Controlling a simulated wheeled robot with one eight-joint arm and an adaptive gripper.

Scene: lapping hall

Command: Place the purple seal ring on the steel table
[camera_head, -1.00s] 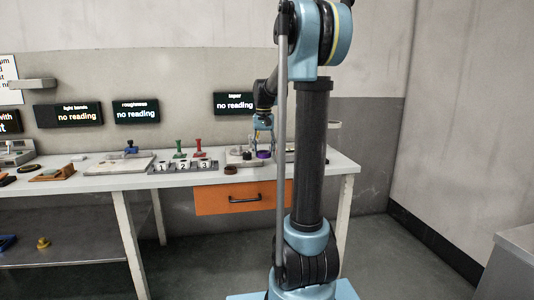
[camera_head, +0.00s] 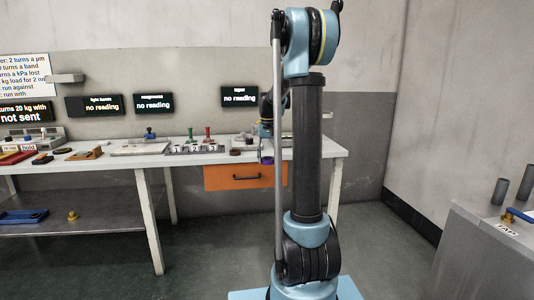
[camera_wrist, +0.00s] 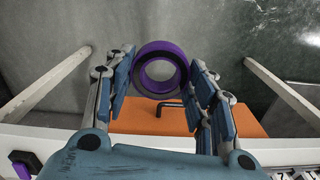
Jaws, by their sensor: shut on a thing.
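The purple seal ring (camera_wrist: 165,46) is between the two fingers of my gripper (camera_wrist: 162,75) in the wrist view, with the dark inside of its band and its open middle showing. My gripper is shut on it. In the head view the ring (camera_head: 267,161) hangs small at the front edge of the bench, above the orange drawer, and my gripper (camera_head: 266,154) is partly hidden behind my arm. A grey metal table (camera_head: 475,245), seemingly the steel table, stands at the right edge, only partly in view.
The white bench (camera_head: 120,158) holds numbered blocks, green and red handled pieces and other items. Its orange drawer (camera_head: 225,177) is shut below the ring. The metal table bears dark cylinders (camera_head: 525,182) and a "TAP" label (camera_head: 507,230). Open floor (camera_head: 385,255) lies between bench and table.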

